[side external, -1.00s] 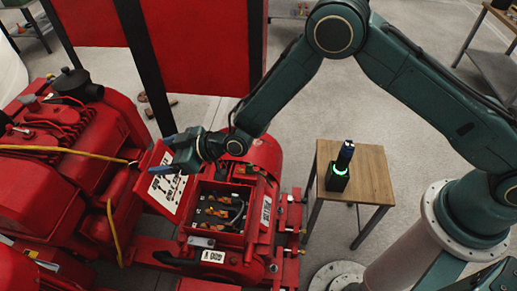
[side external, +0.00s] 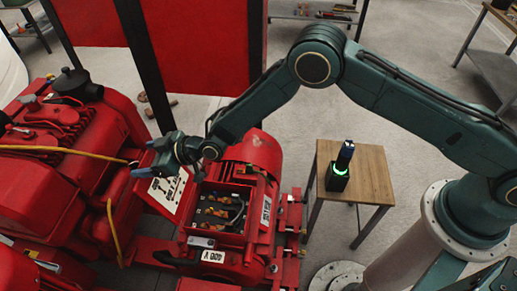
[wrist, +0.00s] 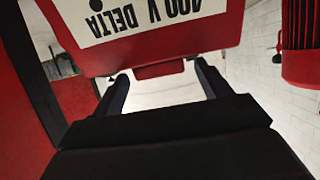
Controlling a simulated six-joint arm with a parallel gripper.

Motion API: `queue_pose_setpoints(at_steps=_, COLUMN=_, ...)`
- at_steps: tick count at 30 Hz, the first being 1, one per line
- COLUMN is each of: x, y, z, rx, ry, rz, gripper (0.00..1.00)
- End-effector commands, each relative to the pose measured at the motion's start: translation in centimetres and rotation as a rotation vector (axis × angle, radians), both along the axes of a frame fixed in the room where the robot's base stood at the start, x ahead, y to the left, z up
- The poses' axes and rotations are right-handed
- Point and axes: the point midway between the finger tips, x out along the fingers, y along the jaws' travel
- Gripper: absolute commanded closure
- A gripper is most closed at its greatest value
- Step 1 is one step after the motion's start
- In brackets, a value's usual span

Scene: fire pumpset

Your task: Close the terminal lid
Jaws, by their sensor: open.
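The terminal lid (side external: 168,188) is a red plate with a white diagram label, tilted open on the left side of the terminal box (side external: 220,212). The box is open at the top, with wiring and terminals showing inside. My gripper (side external: 146,162) is just above the lid's upper edge, with its blue fingers pointing left. In the wrist view the lid (wrist: 160,55) shows its "400 V DELTA" label upside down, and its lower edge with a small tab lies ahead between the two open fingers (wrist: 162,85). I cannot tell whether the fingers touch the lid.
The red motor (side external: 255,152) stands behind the box, and the red engine (side external: 60,140) with a yellow cable is at the left. A small wooden table (side external: 372,175) holds a dark device (side external: 340,170) with a green light. The floor between the motor and table is clear.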

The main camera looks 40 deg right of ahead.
Motion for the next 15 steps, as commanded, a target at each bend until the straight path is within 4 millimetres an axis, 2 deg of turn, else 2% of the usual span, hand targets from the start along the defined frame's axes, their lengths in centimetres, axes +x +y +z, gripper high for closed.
queue_pose_setpoints(at_steps=3, x=-0.02, y=0.00, z=-0.01, rx=0.000, ry=0.000, rz=0.000, gripper=0.24)
queue_pose_setpoints(at_steps=12, x=-0.03, y=-0.01, z=-0.02, rx=-0.001, ry=0.001, rz=0.000, gripper=0.83)
queue_pose_setpoints(at_steps=13, x=-0.03, y=-0.01, z=-0.02, rx=-0.001, ry=0.001, rz=0.000, gripper=0.87)
queue_pose_setpoints(at_steps=15, x=-0.03, y=-0.02, z=-0.02, rx=-0.001, ry=0.001, rz=0.000, gripper=0.87)
